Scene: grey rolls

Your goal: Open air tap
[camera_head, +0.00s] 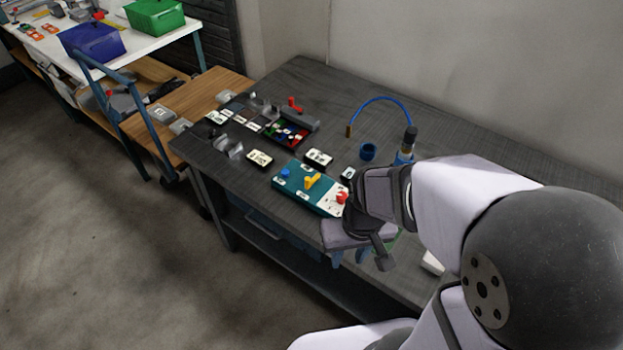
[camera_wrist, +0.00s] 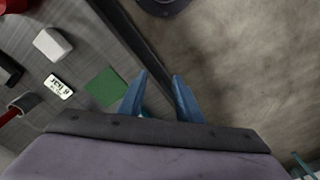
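A teal and white panel (camera_head: 302,190) lies on the dark table. It carries a blue knob (camera_head: 285,173), a yellow handle (camera_head: 312,181) and a red knob (camera_head: 341,197); I cannot tell which one is the air tap. A red lever (camera_head: 295,104) on a grey fitting stands farther back. My gripper (camera_head: 350,257) is in front of the panel's right end, at the table's front edge, its blue fingers pointing down. In the wrist view my gripper (camera_wrist: 159,82) is open, with nothing between the fingers. The panel is not clearly identifiable in the wrist view.
A blue hose (camera_head: 383,99) arches up behind the panel, near a blue cup (camera_head: 368,152). Labels and small parts cover the table's left. In the wrist view a green square (camera_wrist: 105,87), white block (camera_wrist: 52,44) and label (camera_wrist: 59,87) lie left of my fingers.

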